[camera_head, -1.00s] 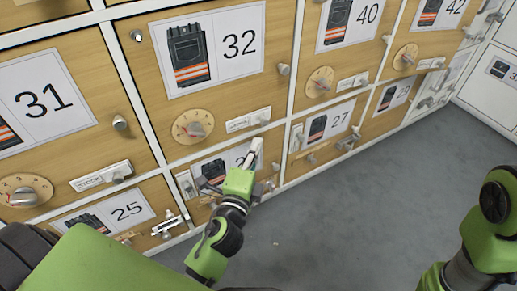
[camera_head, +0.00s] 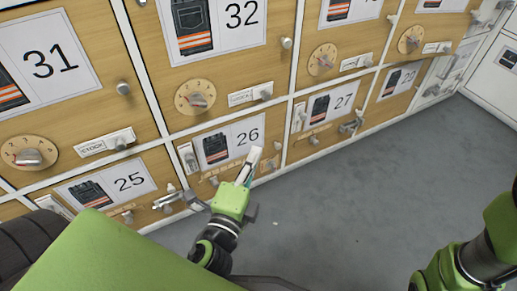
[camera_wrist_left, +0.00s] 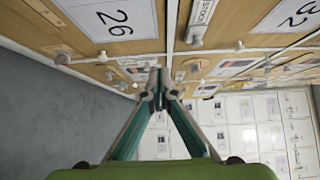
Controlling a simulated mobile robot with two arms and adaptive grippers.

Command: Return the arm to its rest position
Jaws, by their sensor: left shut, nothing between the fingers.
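My left gripper (camera_head: 251,163) is shut and empty in the head view, in front of the lower part of the locker door labelled 26 (camera_head: 228,143). In the left wrist view the left gripper (camera_wrist_left: 160,78) points along the locker fronts with its fingertips together. Door 26 (camera_wrist_left: 110,15) also shows there at the upper left. The left arm reaches up from the bottom of the head view. Part of my right arm (camera_head: 470,262) shows at the right edge, but its gripper is out of view.
Wooden locker doors with knobs, dials and latches fill the left and top, among them door 25 (camera_head: 109,185), door 27 (camera_head: 332,105) and door 32 (camera_head: 220,25). Grey floor (camera_head: 370,200) is open between the arms. White lockers (camera_head: 495,75) stand at the right.

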